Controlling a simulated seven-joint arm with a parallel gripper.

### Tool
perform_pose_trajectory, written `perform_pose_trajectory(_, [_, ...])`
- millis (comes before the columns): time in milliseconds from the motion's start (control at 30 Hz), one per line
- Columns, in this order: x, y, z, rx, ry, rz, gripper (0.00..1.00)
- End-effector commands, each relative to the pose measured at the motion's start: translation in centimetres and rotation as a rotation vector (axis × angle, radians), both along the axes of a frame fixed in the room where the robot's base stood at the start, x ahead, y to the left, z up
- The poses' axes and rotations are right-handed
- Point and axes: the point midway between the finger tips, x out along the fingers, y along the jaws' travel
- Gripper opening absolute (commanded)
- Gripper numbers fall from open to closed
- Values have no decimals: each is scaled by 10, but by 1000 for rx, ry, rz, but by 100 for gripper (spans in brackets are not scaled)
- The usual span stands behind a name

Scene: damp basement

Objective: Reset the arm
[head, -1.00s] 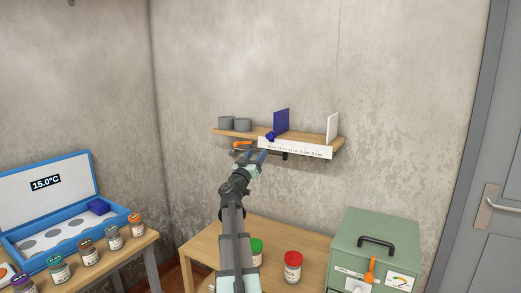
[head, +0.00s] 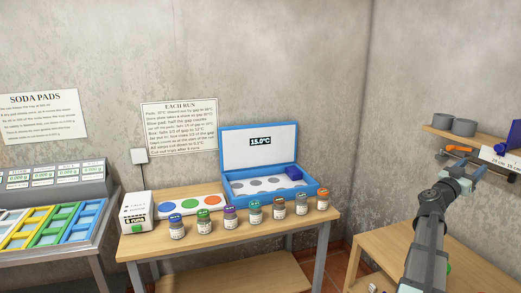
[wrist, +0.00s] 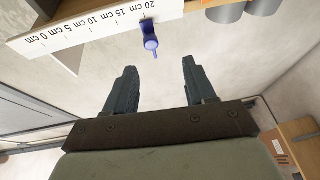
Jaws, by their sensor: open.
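My gripper (head: 468,172) is at the right of the head view, in front of the wall shelf (head: 470,138) and near its underside. In the wrist view its two dark fingers (wrist: 159,80) are spread apart with nothing between them. A small blue knob-like piece (wrist: 150,42) shows just beyond the fingers, by the white scale strip (wrist: 95,30) on the shelf edge, which appears upside down there. My arm reaches up from the lower right of the head view.
Two grey cylinders (head: 454,126) stand on the shelf. A blue open case (head: 262,190) reading 15.0°C and several lidded jars (head: 254,211) stand on the left table (head: 160,247). A lower wooden table (head: 385,250) lies beneath my arm. Open air surrounds the gripper below the shelf.

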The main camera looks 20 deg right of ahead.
Motion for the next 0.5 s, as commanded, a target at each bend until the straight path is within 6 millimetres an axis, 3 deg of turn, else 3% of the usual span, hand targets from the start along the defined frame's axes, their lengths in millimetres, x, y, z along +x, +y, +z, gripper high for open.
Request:
perform_pose_trajectory(267, [55, 10, -12, 104, -135, 356, 55])
perform_pose_trajectory(500, [106, 45, -47, 315, -119, 682, 55])
